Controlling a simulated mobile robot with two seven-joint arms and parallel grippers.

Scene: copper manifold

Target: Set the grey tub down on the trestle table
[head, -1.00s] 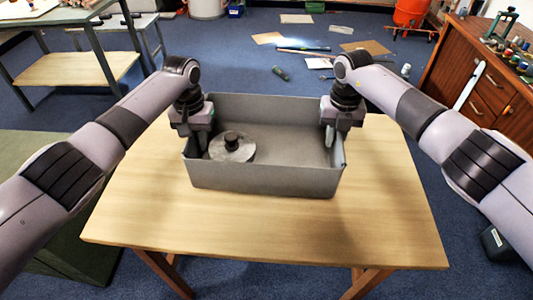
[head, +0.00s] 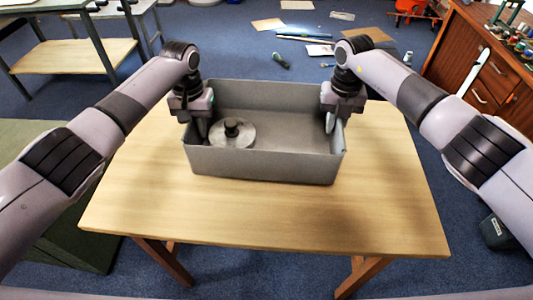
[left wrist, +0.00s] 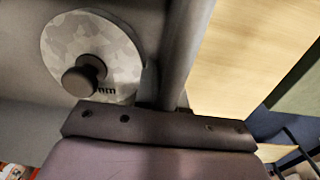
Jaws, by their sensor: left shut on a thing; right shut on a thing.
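The grey tub (head: 265,165) is a long open box, level, over the middle of the trestle table (head: 270,215). Its base is at or very near the wooden top; I cannot tell whether it touches. My left gripper (head: 202,118) is shut on the tub's left wall, and my right gripper (head: 331,115) is shut on its right wall. A round metal disc with a dark knob (head: 231,135) lies in the tub's left part. In the left wrist view the disc (left wrist: 115,42) is beside the tub wall (left wrist: 185,50), with the pale tabletop beyond.
A workbench with a lower shelf (head: 75,57) stands at the back left. A wooden drawer cabinet (head: 490,80) is at the right. Flat sheets and tools (head: 283,60) lie on the blue floor behind the table. Bare tabletop surrounds the tub in front and at both sides.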

